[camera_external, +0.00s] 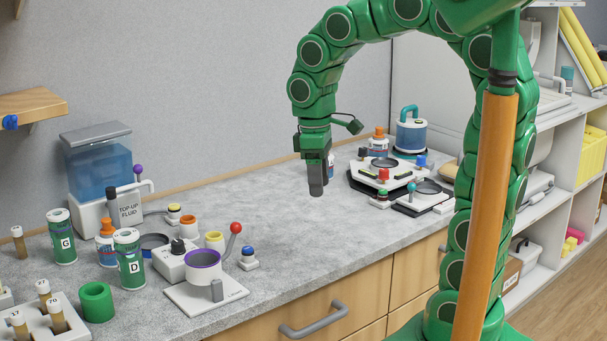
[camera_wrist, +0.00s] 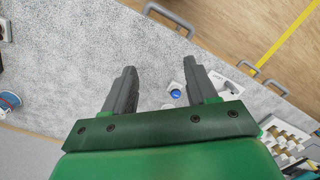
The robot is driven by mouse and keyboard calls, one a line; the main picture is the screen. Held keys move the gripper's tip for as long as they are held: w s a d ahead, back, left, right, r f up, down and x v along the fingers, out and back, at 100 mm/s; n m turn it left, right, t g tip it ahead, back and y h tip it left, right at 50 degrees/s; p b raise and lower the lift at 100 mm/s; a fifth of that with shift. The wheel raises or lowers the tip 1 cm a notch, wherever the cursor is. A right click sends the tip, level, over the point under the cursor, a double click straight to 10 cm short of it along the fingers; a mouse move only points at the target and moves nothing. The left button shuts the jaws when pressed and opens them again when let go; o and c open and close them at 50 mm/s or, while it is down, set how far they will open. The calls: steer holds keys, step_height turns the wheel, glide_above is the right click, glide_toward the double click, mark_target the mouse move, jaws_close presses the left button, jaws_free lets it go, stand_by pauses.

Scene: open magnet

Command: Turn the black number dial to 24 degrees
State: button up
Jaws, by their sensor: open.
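A small black knob (camera_external: 178,246) sits on top of a white box (camera_external: 172,262) on the counter, left of centre in the external view. It looks like the number dial, but its markings are too small to read. My gripper (camera_external: 317,188) hangs above the counter, to the right of the box and apart from it, pointing down. In the wrist view my gripper (camera_wrist: 160,68) has its two grey fingers spread with nothing between them. I cannot make out the black dial in the wrist view.
A white stand with a purple-rimmed cup (camera_external: 202,267) and a red-balled lever (camera_external: 235,228) stand close to the box. A blue button (camera_external: 248,251) is to their right. Green canisters (camera_external: 129,260) crowd the left. The counter (camera_external: 290,225) below my gripper is clear.

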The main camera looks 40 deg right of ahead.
steer(key=w+a+f+n, duration=0.1)
steer(key=w+a+n, duration=0.4)
steer(key=w+a, duration=0.55)
steer(key=n+t, duration=0.1)
steer(key=n, duration=0.4)
glide_above(177, 242)
step_height(177, 242, down, 5)
steer(key=shift+s+d+f, duration=0.1)
steer(key=shift+s+d, duration=0.05)
steer(key=shift+f, duration=3.85)
steer(key=c, duration=1.1)
steer(key=shift+o, duration=0.2)
